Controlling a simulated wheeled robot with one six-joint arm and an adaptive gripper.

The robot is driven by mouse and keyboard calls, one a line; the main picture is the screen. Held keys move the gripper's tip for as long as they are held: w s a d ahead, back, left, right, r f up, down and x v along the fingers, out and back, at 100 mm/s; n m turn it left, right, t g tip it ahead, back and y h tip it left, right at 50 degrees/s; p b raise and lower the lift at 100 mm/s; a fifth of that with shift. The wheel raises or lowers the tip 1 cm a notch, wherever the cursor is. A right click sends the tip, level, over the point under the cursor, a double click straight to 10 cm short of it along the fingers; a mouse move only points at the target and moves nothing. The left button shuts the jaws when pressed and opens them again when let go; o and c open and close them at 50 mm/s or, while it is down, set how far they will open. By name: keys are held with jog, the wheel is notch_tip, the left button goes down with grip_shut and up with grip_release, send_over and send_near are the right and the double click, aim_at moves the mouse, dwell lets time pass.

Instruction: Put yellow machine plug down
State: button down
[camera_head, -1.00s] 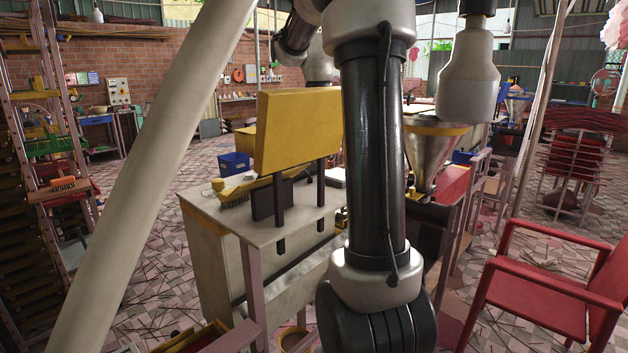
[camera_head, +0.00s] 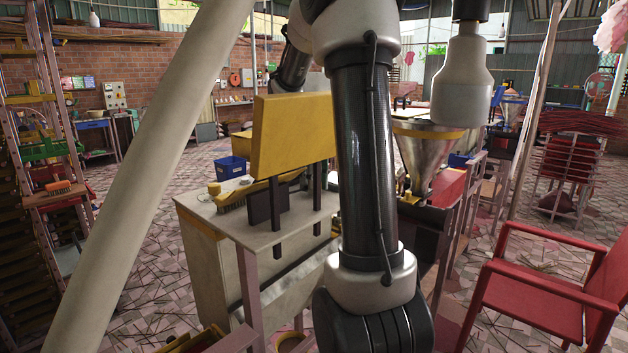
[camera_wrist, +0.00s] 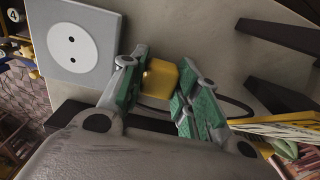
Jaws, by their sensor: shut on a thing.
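The yellow machine plug (camera_wrist: 157,75) shows in the wrist view, between the two green-padded fingers of my gripper (camera_wrist: 163,86). My gripper is shut on it. A dark cable curves out to the right behind the fingers. A grey socket box (camera_wrist: 71,41) with a white round two-hole face is to the upper left of the plug, and the plug is apart from its holes. In the head view my arm covers the middle, and neither the gripper nor the plug can be made out.
A pale worktable (camera_head: 228,218) with a yellow panel (camera_head: 292,134) on dark posts stands left of my arm. A metal hopper (camera_head: 424,155) is behind my arm to the right. A red chair (camera_head: 545,275) stands at the right. Tiled floor (camera_head: 150,235) is open at the left.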

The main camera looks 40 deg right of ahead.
jog(key=shift+f, duration=0.3)
jog(key=c, duration=1.1)
grip_release()
jog(key=shift+o, duration=0.2)
jog(key=shift+r, duration=0.1)
notch_tip(320, 180, up, 13)
jog(key=shift+a, duration=0.1)
